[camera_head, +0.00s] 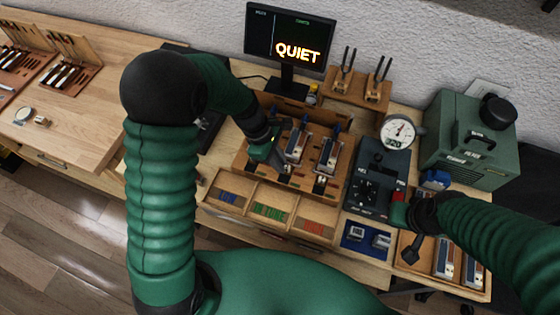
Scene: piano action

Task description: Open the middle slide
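A wooden rack (245,158) on the bench holds upright metal-and-wood mechanisms; a left one (297,143) and a right one (328,155) show clearly. I cannot tell which part is the middle slide. My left gripper (264,150) is over the left part of the rack, close beside the left mechanism, and hides what is behind it. Its fingers are too small to read. My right gripper (400,210) is at the lower right corner of a dark control box (378,175), close to a red part; its fingers are unclear.
In front of the rack are shallow compartments with blue (228,196), green (270,211) and red (313,226) pieces. A monitor (288,45) reading QUIET stands behind. A round gauge (397,131) and a green machine (467,140) stand right. A wooden tray (415,277) lies front right.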

